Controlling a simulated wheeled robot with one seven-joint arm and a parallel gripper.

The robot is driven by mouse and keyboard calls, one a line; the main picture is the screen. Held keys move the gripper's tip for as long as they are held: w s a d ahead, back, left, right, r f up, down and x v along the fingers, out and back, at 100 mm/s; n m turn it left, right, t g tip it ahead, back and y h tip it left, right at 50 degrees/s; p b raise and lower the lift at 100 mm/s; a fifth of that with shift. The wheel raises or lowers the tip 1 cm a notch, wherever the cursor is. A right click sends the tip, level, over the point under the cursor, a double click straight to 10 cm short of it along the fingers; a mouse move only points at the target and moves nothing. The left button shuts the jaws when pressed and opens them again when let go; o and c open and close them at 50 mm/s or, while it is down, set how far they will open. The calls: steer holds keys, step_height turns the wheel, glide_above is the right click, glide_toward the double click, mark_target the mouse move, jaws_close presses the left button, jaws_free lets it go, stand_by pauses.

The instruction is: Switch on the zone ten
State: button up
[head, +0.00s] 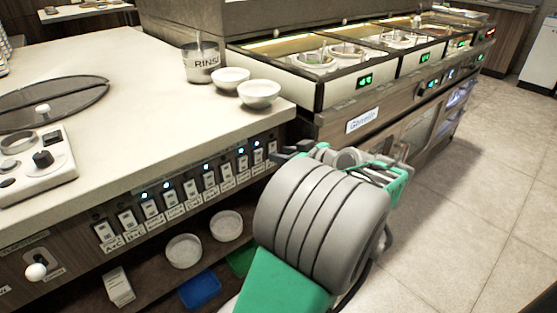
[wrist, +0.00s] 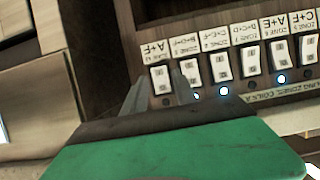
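A row of white rocker switches (head: 209,178) with small lamps and paper labels runs along the counter front. In the wrist view the row appears upside down. The end switch (wrist: 160,78), labelled A+F, is the one nearest my gripper; its small zone text is too blurred to read. Its lamp (wrist: 166,102) looks dark, while the lamp of the switch beside it (wrist: 190,72) glows. My gripper (wrist: 160,84) is open, its two grey fingers apart in front of the A+F switch. I cannot tell if they touch it. In the head view my gripper (head: 287,153) is at the row's right end.
Two white bowls (head: 259,93) and a rinse container (head: 201,62) stand on the countertop above. A shelf below holds bowls (head: 184,251) and a blue tray (head: 200,290). A sauce-well counter (head: 330,98) adjoins at right. The tiled floor (head: 470,200) is clear.

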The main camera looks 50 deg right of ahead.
steer(key=shift+x, duration=1)
jaws_close()
steer(key=shift+f, duration=0.15)
